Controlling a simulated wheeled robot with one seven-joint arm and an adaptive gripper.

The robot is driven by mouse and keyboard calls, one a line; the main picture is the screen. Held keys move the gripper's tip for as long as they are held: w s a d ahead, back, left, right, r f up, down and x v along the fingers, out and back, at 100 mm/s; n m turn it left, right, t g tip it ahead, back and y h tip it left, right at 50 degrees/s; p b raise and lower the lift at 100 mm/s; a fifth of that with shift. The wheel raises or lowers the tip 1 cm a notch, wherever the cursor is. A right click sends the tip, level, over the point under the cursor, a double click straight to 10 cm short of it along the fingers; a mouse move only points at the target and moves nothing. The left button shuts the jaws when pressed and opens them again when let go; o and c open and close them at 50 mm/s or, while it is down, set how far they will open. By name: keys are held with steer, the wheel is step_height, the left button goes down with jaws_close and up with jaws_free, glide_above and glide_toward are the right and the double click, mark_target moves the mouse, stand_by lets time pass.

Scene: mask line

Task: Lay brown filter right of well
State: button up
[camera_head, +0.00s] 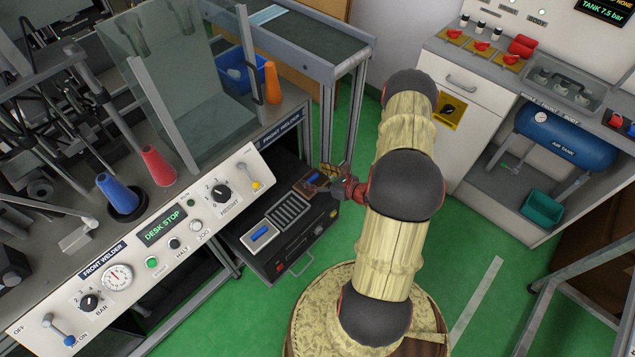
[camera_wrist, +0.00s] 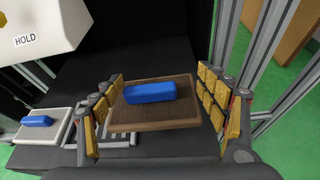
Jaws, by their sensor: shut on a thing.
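The brown filter (camera_wrist: 178,112) is a flat brown slab with a blue grip block on top. My gripper (camera_wrist: 160,98) is shut on it, with yellow-padded fingers at its left and right edges. In the head view my gripper (camera_head: 328,187) holds the brown filter (camera_head: 309,186) over the far right end of a black drawer top. The well (camera_head: 288,211) is a slatted recess in that top, left of and nearer than the brown filter. Slats of the well (camera_wrist: 122,138) show partly behind my finger in the wrist view. I cannot tell whether the filter touches the surface.
A white filter (camera_head: 261,236) with a blue grip lies left of the well; it also shows in the wrist view (camera_wrist: 38,126). The welder's control panel (camera_head: 140,250) overhangs the drawer's left side. A metal conveyor frame (camera_head: 325,100) stands behind. Green floor is clear at right.

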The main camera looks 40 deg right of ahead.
mark_target(317, 175)
steer(key=shift+w+d+f+b, duration=0.2)
steer(key=shift+w+d+f, duration=0.2)
steer(key=shift+f, duration=0.25)
steer(key=shift+w+d+f+b, duration=0.15)
steer(key=shift+w+d+f, duration=0.1)
steer(key=shift+d+f, duration=0.3)
steer(key=shift+w+d+f+b, duration=0.15)
steer(key=shift+f+b, duration=0.7)
steer(key=shift+f, duration=0.95)
steer(key=shift+f, duration=0.2)
steer(key=o, duration=1.8)
steer(key=shift+r, duration=0.1)
